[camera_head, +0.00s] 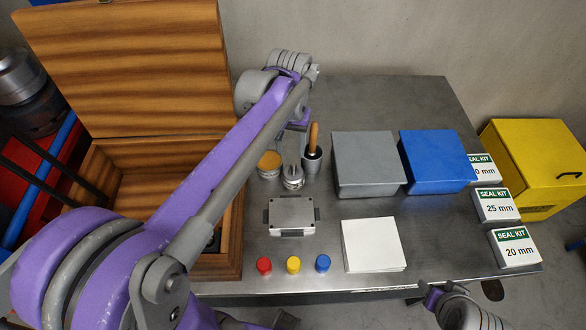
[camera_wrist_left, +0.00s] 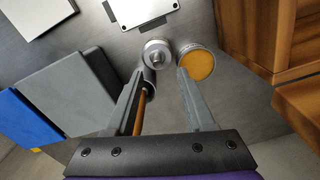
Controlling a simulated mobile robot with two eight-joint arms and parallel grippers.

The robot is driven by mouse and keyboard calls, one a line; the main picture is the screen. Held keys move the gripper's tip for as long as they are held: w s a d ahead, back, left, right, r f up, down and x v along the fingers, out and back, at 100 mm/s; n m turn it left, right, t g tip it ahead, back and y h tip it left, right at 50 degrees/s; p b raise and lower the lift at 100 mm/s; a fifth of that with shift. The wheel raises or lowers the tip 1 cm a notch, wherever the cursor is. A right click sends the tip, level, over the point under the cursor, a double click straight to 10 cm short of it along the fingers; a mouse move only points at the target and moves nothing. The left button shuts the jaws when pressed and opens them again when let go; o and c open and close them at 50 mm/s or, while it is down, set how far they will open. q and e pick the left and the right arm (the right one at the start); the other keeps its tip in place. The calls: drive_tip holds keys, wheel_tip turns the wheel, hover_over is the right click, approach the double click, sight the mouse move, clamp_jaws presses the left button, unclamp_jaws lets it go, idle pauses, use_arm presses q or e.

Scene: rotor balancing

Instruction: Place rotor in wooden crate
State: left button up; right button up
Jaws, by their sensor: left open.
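A small silver round part with an upright top (camera_head: 292,179), which looks like the rotor, stands on the metal table. In the left wrist view it is a round disc with a central knob (camera_wrist_left: 156,52), just beyond my fingertips. My left gripper (camera_head: 299,127) is above and behind it, pointing down; in the left wrist view its two fingers (camera_wrist_left: 161,74) are apart with nothing gripped. The wooden crate (camera_head: 233,257) stands open at the left, its lid raised; my left arm crosses in front of it and hides much of its inside. My right gripper's jaws do not show.
An orange-topped tin (camera_head: 270,162) and a cup with a wooden-handled tool (camera_head: 313,155) stand close around the silver part. A metal fixture (camera_head: 290,216), coloured caps, a white pad (camera_head: 372,245), grey (camera_head: 366,165) and blue (camera_head: 434,162) boxes, and seal kits fill the table. The back right is clear.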

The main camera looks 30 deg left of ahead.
sight(294, 164)
use_arm(q)
wheel_tip(294, 164, down, 4)
drive_tip(key=shift+s+d+r, duration=0.1)
drive_tip(key=shift+s+r, duration=0.05)
drive_tip(key=f, duration=0.1)
drive_tip(key=w+f, duration=0.1)
drive_tip(key=f, duration=0.2)
drive_tip(key=shift+w+f, duration=0.25)
drive_tip(key=shift+f, duration=0.55)
drive_tip(key=shift+s, duration=0.1)
clamp_jaws()
drive_tip(key=shift+r, duration=0.1)
idle(0.5)
